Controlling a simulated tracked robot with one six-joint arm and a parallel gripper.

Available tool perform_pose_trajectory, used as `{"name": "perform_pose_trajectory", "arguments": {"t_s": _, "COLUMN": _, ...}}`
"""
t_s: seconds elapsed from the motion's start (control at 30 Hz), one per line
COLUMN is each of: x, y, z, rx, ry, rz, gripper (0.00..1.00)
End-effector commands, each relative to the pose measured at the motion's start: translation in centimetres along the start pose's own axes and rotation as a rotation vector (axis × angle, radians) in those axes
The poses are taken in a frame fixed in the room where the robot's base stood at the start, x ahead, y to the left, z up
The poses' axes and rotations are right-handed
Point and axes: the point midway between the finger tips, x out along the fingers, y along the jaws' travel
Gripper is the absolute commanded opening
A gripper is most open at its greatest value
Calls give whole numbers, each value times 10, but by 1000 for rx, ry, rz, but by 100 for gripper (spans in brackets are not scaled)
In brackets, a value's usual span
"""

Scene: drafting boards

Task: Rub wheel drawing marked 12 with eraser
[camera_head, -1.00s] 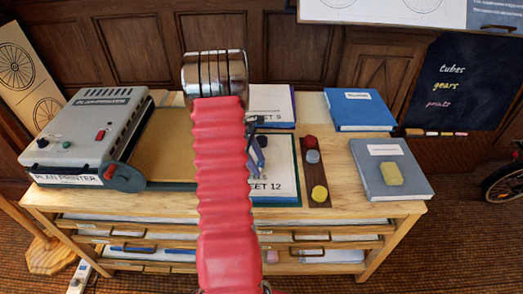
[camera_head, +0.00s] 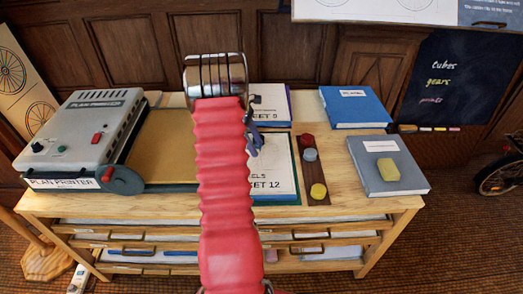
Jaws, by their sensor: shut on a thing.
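The sheet marked 12 (camera_head: 284,168) lies on the wooden cabinet top with a dark green edge around it. Its printed lettering ends in "ELS" and "ET 12"; its left part, including any drawing there, is hidden behind my red arm. My gripper (camera_head: 255,143) is small and dark blue, over the sheet's upper left part. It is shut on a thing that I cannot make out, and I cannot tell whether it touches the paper. A yellow block (camera_head: 388,169) lies on a grey-blue book (camera_head: 409,184) at the right.
A grey plan printer (camera_head: 80,135) with a brown bed (camera_head: 165,150) stands at the left. Another sheet (camera_head: 274,98) lies behind. A dark strip (camera_head: 315,178) with red, grey and yellow round pieces lies right of sheet 12. A blue book (camera_head: 357,107) is at back right.

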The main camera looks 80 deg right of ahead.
Motion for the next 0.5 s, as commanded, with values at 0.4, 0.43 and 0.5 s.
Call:
{"name": "perform_pose_trajectory", "arguments": {"t_s": 0.4, "x": -34, "y": -1, "z": 5, "rx": -12, "ry": 1, "rz": 7, "gripper": 19}}
{"name": "perform_pose_trajectory", "arguments": {"t_s": 0.43, "x": -35, "y": -1, "z": 5, "rx": -12, "ry": 1, "rz": 6, "gripper": 19}}
{"name": "perform_pose_trajectory", "arguments": {"t_s": 0.5, "x": -36, "y": -1, "z": 5, "rx": -13, "ry": 1, "rz": 6, "gripper": 19}}
